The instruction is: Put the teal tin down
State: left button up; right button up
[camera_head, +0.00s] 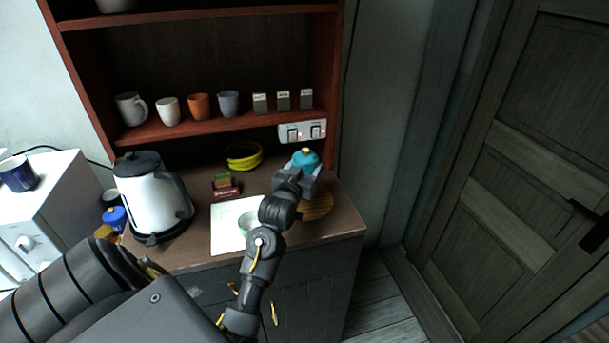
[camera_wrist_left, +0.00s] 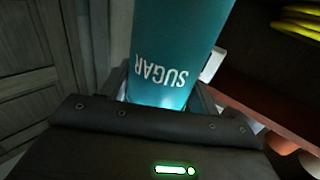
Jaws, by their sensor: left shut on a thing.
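The teal tin (camera_head: 304,158) is near the back right of the brown counter, its lid facing up in the head view. My left gripper (camera_head: 299,174) is shut on it. In the left wrist view the tin (camera_wrist_left: 178,45) fills the space between the fingers, with "SUGAR" upside down. A round wooden board (camera_head: 319,207) lies on the counter just below the tin in the picture, partly hidden by my arm. I cannot tell whether the tin's base touches anything. My right gripper is not in view.
A white kettle (camera_head: 152,203) stands at the left. A white sheet or tray (camera_head: 225,232) with a pale green cup (camera_head: 247,222) lies in the middle. Yellow bananas (camera_head: 243,156) and a small card holder (camera_head: 226,191) sit behind. A switch panel (camera_head: 302,131) is behind the tin.

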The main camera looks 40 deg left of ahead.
pick_arm(q)
jog(key=shift+w+a+f+p, duration=0.15)
jog(key=shift+f+p, duration=0.85)
jog(key=shift+f, duration=0.8)
jog(key=shift+f, duration=0.2)
jog(key=o, duration=1.1)
